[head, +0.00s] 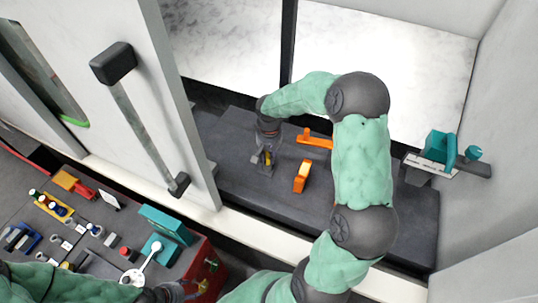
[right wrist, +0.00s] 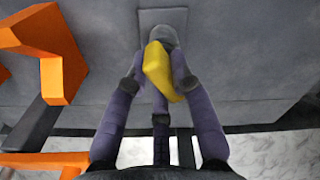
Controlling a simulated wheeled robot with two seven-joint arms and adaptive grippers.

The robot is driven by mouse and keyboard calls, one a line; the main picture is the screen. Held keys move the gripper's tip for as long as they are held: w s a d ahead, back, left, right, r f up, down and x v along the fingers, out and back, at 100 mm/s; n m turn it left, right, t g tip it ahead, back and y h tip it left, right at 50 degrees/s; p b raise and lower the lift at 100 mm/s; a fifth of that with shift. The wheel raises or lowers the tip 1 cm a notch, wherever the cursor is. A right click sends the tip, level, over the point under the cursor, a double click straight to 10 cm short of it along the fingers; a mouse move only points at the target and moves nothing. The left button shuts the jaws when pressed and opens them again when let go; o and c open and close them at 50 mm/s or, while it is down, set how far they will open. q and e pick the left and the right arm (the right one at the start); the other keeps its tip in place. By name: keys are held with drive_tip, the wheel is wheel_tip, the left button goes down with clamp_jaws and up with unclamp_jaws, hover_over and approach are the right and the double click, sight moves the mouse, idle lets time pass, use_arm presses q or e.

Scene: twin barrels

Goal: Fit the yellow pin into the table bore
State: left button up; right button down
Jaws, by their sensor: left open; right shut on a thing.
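My right gripper (head: 263,163) is inside the enclosure, low over the dark grey table (head: 235,190). It is shut on the yellow pin (head: 268,157), which shows as a small yellow patch between the fingers. In the right wrist view the yellow pin (right wrist: 158,68) lies tilted between the two fingertips, beside a rounded grey part. A raised grey square (right wrist: 150,18) on the table is just beyond the fingertips. No bore opening can be made out; the fingers and pin may cover it. My left gripper (head: 200,287) is open at the bottom edge, partly cut off, near the red cart.
Orange blocks (head: 302,177) and an orange bracket (head: 314,140) stand close right of my right gripper. A teal fixture (head: 440,150) is at the far right. The white door (head: 125,100) with a dark handle is left. A cart (head: 100,222) holds several parts.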

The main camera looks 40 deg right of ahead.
drive_tip(key=shift+f, duration=0.4)
drive_tip(key=c, duration=1)
unclamp_jaws()
drive_tip(key=shift+r, duration=0.15)
wheel_tip(320, 180, up, 12)
